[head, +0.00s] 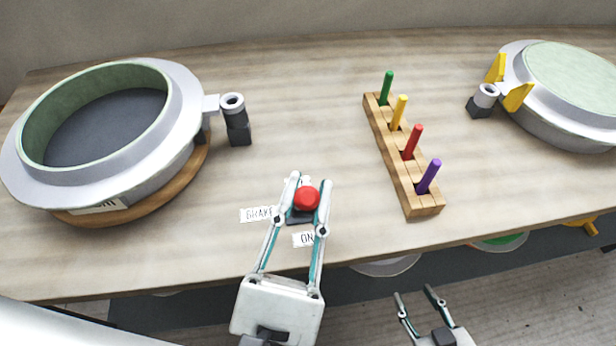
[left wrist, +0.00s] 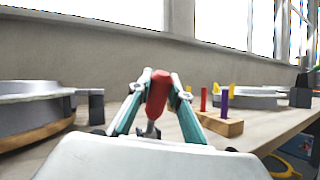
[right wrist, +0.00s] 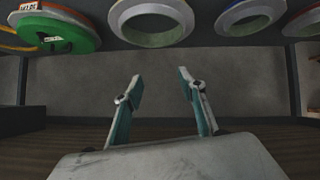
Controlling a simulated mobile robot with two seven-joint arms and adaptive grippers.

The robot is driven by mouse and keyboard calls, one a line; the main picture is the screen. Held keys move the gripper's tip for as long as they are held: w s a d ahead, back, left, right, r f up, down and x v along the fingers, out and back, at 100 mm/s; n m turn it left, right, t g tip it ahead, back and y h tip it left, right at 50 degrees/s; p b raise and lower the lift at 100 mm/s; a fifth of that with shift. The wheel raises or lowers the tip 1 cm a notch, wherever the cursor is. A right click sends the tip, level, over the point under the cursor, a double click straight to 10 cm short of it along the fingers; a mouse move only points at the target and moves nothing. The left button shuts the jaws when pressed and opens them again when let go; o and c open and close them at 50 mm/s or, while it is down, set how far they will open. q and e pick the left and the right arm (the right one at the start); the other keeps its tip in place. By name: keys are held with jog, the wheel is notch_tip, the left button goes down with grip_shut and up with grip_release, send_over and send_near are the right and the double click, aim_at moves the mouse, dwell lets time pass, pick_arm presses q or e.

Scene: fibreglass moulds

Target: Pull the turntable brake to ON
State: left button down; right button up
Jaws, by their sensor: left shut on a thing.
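The brake lever's red knob (head: 306,198) stands on a dark base (head: 298,217) near the table's front edge. My left gripper (head: 308,187) is shut on the red knob, one finger on each side. In the left wrist view the knob (left wrist: 157,92) shows between the fingertips, with a grey stem below it. A BRAKE label (head: 257,214) lies left of the base and an ON label (head: 303,239) lies in front of it. The turntable (head: 150,203) carries a round mould at the left. My right gripper (head: 418,297) is open and empty in front of the table, below its edge.
A wooden rack (head: 422,205) with green, yellow, red and purple pegs stands right of the lever. A second round mould (head: 570,95) with yellow clamp parts is at the far right. Ring-shaped parts (right wrist: 150,22) sit under the table. The tabletop between lever and rack is clear.

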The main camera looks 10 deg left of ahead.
pick_arm(q)
jog(key=shift+s+d+f+m+t+h+b, duration=0.15)
jog(key=shift+s+f+m+t+h+b, duration=0.2)
jog(key=shift+f+t+b, duration=0.2)
jog(key=shift+s+r, duration=0.1)
jog(key=shift+s, duration=0.05)
pick_arm(e)
jog(key=shift+a+f, duration=0.25)
jog(key=shift+a, duration=0.05)
pick_arm(q)
jog(key=shift+r, duration=0.1)
jog(key=c, duration=1.8)
grip_release()
notch_tip(320, 180, up, 10)
pick_arm(e)
jog(key=shift+s, duration=0.1)
